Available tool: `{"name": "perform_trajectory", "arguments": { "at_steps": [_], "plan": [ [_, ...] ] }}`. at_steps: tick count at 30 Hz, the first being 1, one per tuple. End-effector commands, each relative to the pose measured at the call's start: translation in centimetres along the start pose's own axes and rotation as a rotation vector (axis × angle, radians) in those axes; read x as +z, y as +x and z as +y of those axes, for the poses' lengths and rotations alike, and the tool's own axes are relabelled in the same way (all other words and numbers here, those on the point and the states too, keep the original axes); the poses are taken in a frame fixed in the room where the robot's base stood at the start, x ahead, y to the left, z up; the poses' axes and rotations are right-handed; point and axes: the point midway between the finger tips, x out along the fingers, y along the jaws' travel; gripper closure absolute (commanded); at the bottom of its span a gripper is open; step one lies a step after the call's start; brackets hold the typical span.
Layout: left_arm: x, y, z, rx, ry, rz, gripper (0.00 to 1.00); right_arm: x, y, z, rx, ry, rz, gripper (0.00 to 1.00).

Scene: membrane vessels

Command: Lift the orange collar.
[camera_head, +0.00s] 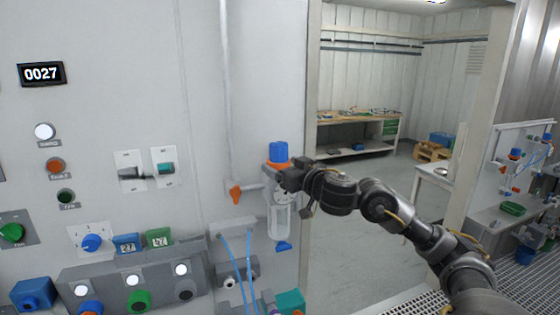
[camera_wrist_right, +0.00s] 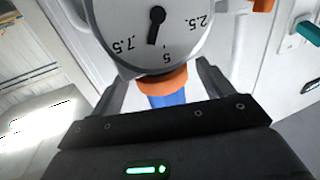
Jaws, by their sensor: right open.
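The orange collar (camera_wrist_right: 164,84) is a ring around the neck between the round gauge (camera_wrist_right: 160,30) and the blue knob (camera_wrist_right: 168,100), seen upside down in the right wrist view. In the head view the collar (camera_head: 278,164) is a thin orange band under the blue knob (camera_head: 278,151), on top of the filter unit with a clear bowl (camera_head: 279,222). My right gripper (camera_head: 283,177) is at the front of this unit. Its fingers (camera_wrist_right: 164,88) stand open, one on each side of the collar; contact is not visible. My left gripper is out of view.
An orange valve handle (camera_head: 235,193) sits on the pipe left of the unit. Blue hoses (camera_head: 249,262) and a sloped button panel (camera_head: 130,275) are below left. A doorway opens to the right, with a workbench (camera_head: 355,117) beyond.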

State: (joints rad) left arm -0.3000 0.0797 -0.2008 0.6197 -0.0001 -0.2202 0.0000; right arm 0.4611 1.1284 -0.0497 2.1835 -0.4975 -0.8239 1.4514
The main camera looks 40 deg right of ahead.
Motion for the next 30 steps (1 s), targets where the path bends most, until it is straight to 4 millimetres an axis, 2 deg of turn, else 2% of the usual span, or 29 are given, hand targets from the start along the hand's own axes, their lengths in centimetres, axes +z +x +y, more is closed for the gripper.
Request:
{"name": "perform_trajectory", "arguments": {
  "at_steps": [6, 15, 30],
  "plan": [
    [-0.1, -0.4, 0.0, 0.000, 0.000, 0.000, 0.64, 0.0, 1.7, 0.0, -0.001, 0.001, 0.000, 0.20],
    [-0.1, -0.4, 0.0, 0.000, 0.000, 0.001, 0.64, 0.0, 1.9, 0.0, -0.001, -0.001, 0.000, 0.20],
    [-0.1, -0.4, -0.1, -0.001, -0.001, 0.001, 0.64, 0.0, 1.8, 0.0, 0.000, -0.001, 0.000, 0.83]
  ]
}}
